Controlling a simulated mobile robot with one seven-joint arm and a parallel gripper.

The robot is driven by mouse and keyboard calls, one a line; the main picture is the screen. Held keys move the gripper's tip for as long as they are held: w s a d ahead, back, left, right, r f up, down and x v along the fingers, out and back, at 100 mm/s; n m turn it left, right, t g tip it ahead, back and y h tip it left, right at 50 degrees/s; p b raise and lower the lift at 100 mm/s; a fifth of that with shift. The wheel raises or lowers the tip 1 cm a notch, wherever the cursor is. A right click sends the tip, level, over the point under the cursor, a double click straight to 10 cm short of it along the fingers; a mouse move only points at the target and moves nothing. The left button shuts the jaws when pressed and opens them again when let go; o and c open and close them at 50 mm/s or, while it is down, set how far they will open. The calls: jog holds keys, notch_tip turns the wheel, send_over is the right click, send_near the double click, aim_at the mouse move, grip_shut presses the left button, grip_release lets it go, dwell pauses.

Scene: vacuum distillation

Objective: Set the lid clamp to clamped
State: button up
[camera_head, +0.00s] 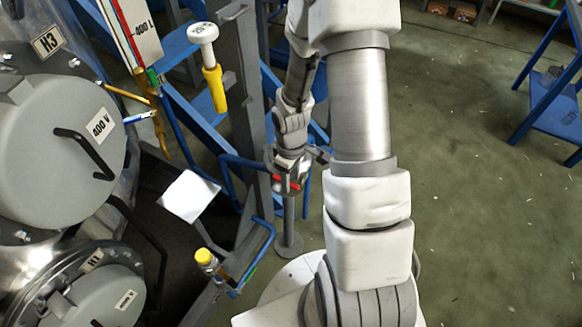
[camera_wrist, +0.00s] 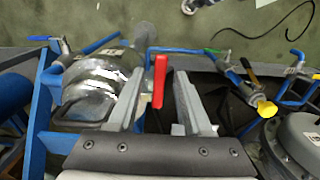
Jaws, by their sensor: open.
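My gripper (camera_wrist: 160,76) is open, its two grey fingers apart in the wrist view. A red upright handle (camera_wrist: 159,82) shows between the fingertips; I cannot tell whether either finger touches it. It looks like the lid clamp's lever, but its mount is hidden below the gripper. A shiny metal vessel (camera_wrist: 92,85) lies just left of the fingers. In the head view my gripper (camera_head: 287,172) hangs beside the blue frame, with small red parts (camera_head: 285,182) at its end. Whether the clamp is clamped cannot be seen.
Large grey round covers (camera_head: 60,150) fill the left of the head view. Blue frame bars (camera_head: 180,48) surround the work area. Open green floor (camera_head: 480,180) lies right.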

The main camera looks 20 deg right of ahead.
aim_at(291, 184)
notch_tip(291, 184, up, 17)
jog(key=p, duration=0.4)
jog(key=shift+r, duration=0.15)
jog(key=s+a+r+m+t+p, duration=0.1)
jog(key=s+a+r+m+t, duration=0.1)
jog(key=s+r, duration=0.2)
jog(key=s+a+r+m+t+p, duration=0.1)
jog(key=s+r, duration=0.3)
jog(key=r, duration=0.7)
jog(key=s+a+r+m+t+p, duration=0.1)
jog(key=s+a+r+m+t, duration=0.1)
jog(key=r, duration=0.6)
jog(key=s+a+m, duration=0.1)
jog(key=s, duration=0.1)
jog(key=shift+s+a+m+t, duration=0.3)
jog(key=shift+a+m, duration=0.05)
jog(key=shift+m, duration=0.05)
jog(key=shift+a+r, duration=0.1)
jog(key=shift+a, duration=0.1)
